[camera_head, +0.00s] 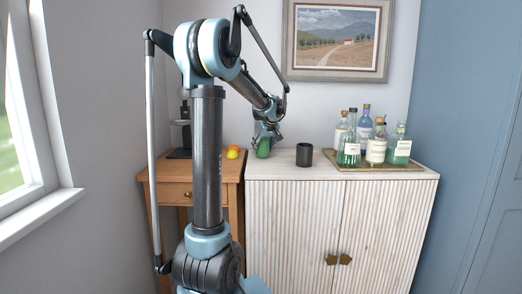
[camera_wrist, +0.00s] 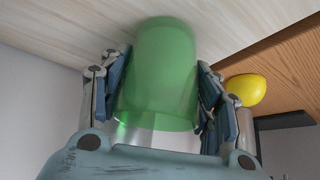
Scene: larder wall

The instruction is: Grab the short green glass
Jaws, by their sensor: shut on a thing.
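The short green glass (camera_wrist: 158,80) is between the two fingers of my gripper (camera_wrist: 160,95) in the wrist view, with a finger pressed close on each side. My gripper is shut on it. The pale cabinet top shows just beyond the glass; I cannot tell whether the glass touches it. In the head view the glass (camera_head: 264,148) shows at the left end of the white cabinet top, under my gripper (camera_head: 265,138), which partly hides it.
A dark cup (camera_head: 304,155) stands close to the right of the glass. A tray (camera_head: 385,166) with several bottles (camera_head: 348,150) is at the cabinet's right. A wooden side table (camera_head: 175,170) with an orange fruit (camera_head: 233,151) adjoins on the left; a yellow fruit (camera_wrist: 245,90) shows in the wrist view.

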